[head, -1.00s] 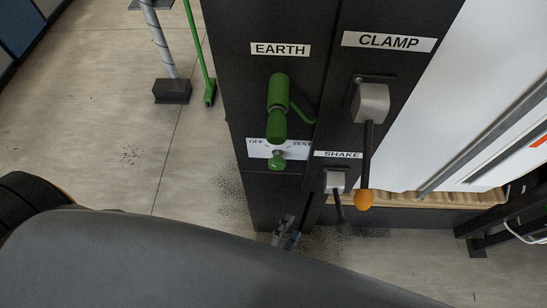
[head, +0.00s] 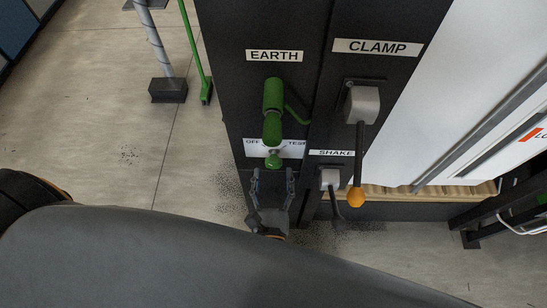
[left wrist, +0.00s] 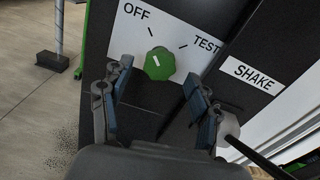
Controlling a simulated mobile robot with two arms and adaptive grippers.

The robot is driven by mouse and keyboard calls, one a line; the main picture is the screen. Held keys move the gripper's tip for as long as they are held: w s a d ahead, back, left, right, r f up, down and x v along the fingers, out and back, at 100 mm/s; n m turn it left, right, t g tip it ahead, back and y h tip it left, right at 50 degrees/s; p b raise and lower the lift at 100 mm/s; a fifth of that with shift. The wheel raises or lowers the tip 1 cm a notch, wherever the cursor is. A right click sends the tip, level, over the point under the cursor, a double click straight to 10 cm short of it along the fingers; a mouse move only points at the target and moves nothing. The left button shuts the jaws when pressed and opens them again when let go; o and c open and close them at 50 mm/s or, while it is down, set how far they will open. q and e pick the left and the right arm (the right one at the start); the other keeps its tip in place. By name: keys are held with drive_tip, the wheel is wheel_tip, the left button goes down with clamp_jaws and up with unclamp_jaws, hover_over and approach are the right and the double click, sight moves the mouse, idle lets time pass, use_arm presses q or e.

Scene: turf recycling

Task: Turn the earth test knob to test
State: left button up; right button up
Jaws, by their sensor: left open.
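The green earth test knob (head: 273,161) sits on a white OFF/TEST plate (head: 291,150) under the EARTH label. In the left wrist view the knob (left wrist: 159,66) is seen face on, with a small white mark near its middle. The mark looks closer to the OFF tick than to the TEST tick. My left gripper (head: 274,180) is open just below the knob, its fingers pointing up at it. In the left wrist view the gripper (left wrist: 156,82) has its fingers on either side, apart from the knob. My right gripper is not in view.
A large green handle (head: 272,110) juts out above the knob. The CLAMP lever (head: 359,140) with its orange ball and the SHAKE lever (head: 332,188) are close on the right. A green broom (head: 197,60) and a post stand on the left; the floor there is open.

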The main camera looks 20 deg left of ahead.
sight(273, 166)
use_arm(q)
drive_tip(key=shift+p+x, duration=0.4)
drive_tip(key=shift+x, duration=1.75)
drive_tip(key=shift+c, duration=0.6)
drive_tip(key=c, duration=1.1)
